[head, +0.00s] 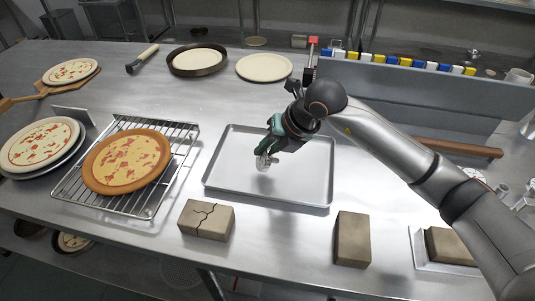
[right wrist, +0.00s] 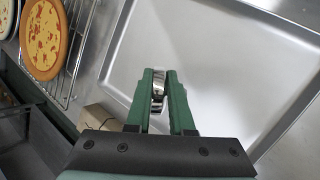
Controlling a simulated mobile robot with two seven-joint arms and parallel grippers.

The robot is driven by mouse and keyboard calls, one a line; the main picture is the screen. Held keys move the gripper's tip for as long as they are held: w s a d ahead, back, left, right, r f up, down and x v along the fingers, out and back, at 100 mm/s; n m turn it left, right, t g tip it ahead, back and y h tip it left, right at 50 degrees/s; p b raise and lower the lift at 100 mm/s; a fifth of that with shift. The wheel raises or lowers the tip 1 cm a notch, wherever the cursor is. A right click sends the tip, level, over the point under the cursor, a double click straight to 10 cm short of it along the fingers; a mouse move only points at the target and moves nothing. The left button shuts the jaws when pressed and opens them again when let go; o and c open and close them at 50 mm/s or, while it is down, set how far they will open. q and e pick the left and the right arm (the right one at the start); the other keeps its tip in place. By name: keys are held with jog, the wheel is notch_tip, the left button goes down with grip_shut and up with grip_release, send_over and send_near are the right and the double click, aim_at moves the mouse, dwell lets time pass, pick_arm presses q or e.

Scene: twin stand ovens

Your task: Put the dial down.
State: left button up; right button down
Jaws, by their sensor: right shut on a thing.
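The dial (head: 264,162) is a small round silvery piece held between the green fingers of my right gripper (head: 268,150). It is over the left part of the empty metal tray (head: 308,178); I cannot tell whether it touches the tray. In the right wrist view the dial (right wrist: 158,88) shows edge-on between the two fingertips of the right gripper (right wrist: 159,80), with the tray (right wrist: 235,70) beyond. Part of the dial is hidden by the fingers. My left gripper is not in view.
A wire rack (head: 184,137) with a pizza (head: 127,161) stands left of the tray. Another brick (head: 450,246) sits at right. The steel counter (head: 285,225) is clear between the front bricks.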

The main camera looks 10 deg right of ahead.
jog(key=shift+f, duration=1.1)
jog(key=shift+f, duration=0.1)
jog(key=c, duration=0.8)
grip_release()
jog(key=shift+r, duration=0.2)
jog(key=v, duration=1.2)
jog(key=shift+d+f, duration=0.1)
